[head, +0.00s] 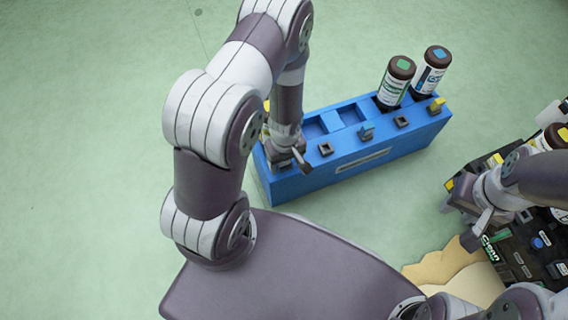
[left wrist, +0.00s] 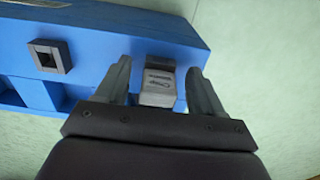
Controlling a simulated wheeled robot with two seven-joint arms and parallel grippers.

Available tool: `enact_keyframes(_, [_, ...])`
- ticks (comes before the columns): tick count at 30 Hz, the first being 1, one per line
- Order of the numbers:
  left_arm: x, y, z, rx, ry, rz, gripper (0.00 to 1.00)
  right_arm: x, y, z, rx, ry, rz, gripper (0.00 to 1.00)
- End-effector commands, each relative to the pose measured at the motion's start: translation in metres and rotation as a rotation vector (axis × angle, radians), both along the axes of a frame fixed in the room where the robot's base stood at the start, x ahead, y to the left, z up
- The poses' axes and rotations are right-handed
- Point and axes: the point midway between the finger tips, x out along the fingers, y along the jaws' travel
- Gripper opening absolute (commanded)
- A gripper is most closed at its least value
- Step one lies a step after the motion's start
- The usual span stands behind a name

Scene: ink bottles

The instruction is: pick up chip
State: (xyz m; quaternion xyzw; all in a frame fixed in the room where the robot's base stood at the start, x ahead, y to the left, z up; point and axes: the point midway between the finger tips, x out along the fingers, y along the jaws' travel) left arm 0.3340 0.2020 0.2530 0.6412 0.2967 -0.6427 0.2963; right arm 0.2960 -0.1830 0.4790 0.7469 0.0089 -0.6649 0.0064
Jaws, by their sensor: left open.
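A light grey chip (left wrist: 158,92) with dark lettering shows in the left wrist view, next to a dark holder on the front of a blue rack (left wrist: 140,30). My left gripper is open, with one finger on either side of the chip; no clear contact shows. In the head view my left gripper (head: 288,160) is at the left end of the blue rack (head: 350,170) and hides the chip there. My right gripper (head: 468,222) is at the right, over a black machine; its opening is unclear.
Two dark bottles, one with a green top (head: 396,82) and one with a blue top (head: 432,70), stand in the rack's right end. A blue chip (head: 366,131) and a yellow chip (head: 436,104) sit along its front. The black machine (head: 530,255) stands at right.

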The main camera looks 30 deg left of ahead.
Motion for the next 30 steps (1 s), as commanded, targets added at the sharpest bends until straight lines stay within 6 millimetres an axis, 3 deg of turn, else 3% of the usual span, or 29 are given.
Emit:
enact_keyframes(4, [0.000,0.000,0.003,0.000,-0.001,0.000,0.68,0.000,0.000,0.003,0.000,-0.001,0.000,0.38])
enact_keyframes(9, [0.000,0.000,0.003,0.000,-0.001,-0.001,0.13,0.000,0.000,0.003,0.000,-0.001,0.000,0.38])
enact_keyframes(20, [0.001,0.000,0.005,0.000,-0.001,-0.001,0.13,0.000,0.000,0.005,0.000,-0.001,0.000,0.38])
enact_keyframes(23, [0.001,0.000,0.016,0.000,-0.001,-0.001,0.13,0.000,0.000,0.014,0.000,-0.001,0.000,0.38])
enact_keyframes(29, [0.001,0.000,0.057,0.000,-0.001,0.000,0.13,0.000,0.000,0.051,0.000,-0.001,0.000,0.38])
enact_keyframes(30, [-0.006,-0.007,0.056,0.000,0.001,-0.005,0.13,0.001,0.000,0.049,0.000,-0.002,0.000,0.38])
